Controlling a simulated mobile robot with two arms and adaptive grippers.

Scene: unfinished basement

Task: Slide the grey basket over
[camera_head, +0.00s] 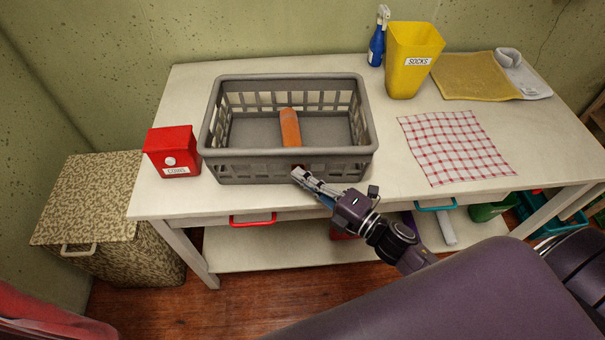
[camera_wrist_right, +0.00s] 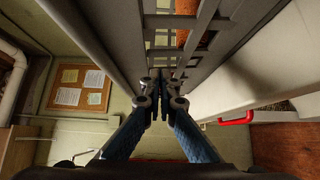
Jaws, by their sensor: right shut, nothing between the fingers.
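The grey basket (camera_head: 222,168) stands upright on the white table, left of its middle, with slotted walls. An orange object (camera_head: 290,128) lies inside it. My right gripper (camera_head: 296,173) is shut and empty at the basket's front wall, near the table's front edge. In the right wrist view, the closed fingertips (camera_wrist_right: 161,76) are close beside the slotted basket wall (camera_wrist_right: 215,50); I cannot tell whether they touch it. My left gripper is not in view.
A red tin (camera_head: 172,140) stands just left of the basket on the table (camera_head: 390,165). A checked cloth (camera_head: 455,147) lies to the right. A yellow socks bin (camera_head: 408,75) and a blue spray bottle (camera_head: 377,45) stand behind. Bare tabletop lies between basket and cloth.

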